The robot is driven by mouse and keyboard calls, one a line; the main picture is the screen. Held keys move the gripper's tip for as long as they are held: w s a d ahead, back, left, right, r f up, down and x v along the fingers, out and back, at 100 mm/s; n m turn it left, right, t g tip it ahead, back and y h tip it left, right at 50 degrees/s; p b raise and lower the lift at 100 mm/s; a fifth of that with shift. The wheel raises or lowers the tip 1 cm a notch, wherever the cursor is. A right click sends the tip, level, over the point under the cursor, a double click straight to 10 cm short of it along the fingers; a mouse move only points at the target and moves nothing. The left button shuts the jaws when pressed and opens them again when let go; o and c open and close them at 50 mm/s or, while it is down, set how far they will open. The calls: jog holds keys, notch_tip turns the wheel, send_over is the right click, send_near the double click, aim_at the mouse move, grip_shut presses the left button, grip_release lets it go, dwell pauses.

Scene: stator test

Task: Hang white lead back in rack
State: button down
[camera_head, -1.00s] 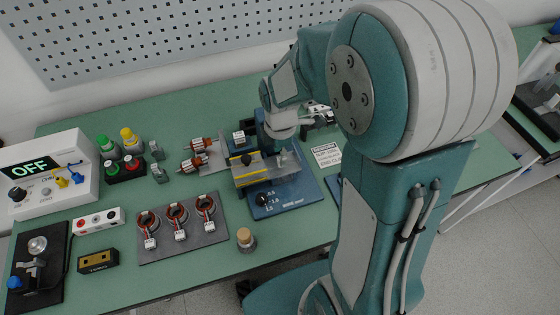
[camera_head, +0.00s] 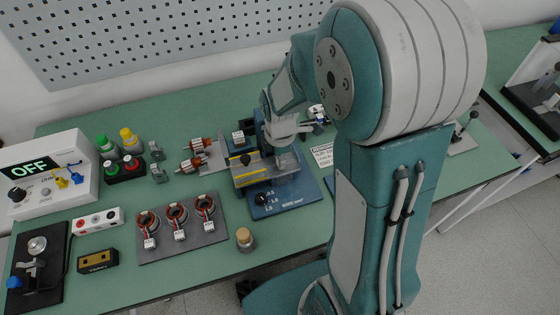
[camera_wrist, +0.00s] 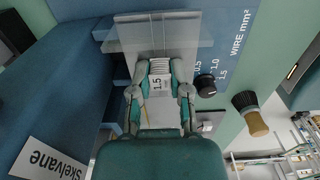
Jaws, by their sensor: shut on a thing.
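In the wrist view my gripper (camera_wrist: 160,68) is shut on a white ribbed piece (camera_wrist: 159,66) with a "1.5" tag. I cannot tell whether this piece is the white lead. It is at the clear guard of a blue wire-size device (camera_wrist: 215,30), whose dial reads 0.5, 1.0 and 1.5. In the head view my gripper (camera_head: 284,160) points down over the same device (camera_head: 285,205), and the held piece is hidden there. I cannot make out a lead rack in either view.
A tester (camera_head: 45,170) reading "OFF" stands at the left. A plate (camera_head: 182,238) with several wound rings, a brush (camera_head: 245,239) and a small lever tool (camera_head: 463,132) are on the bench. A pegboard (camera_head: 190,35) is on the wall behind.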

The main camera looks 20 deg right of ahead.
jog(key=shift+r, duration=2.8)
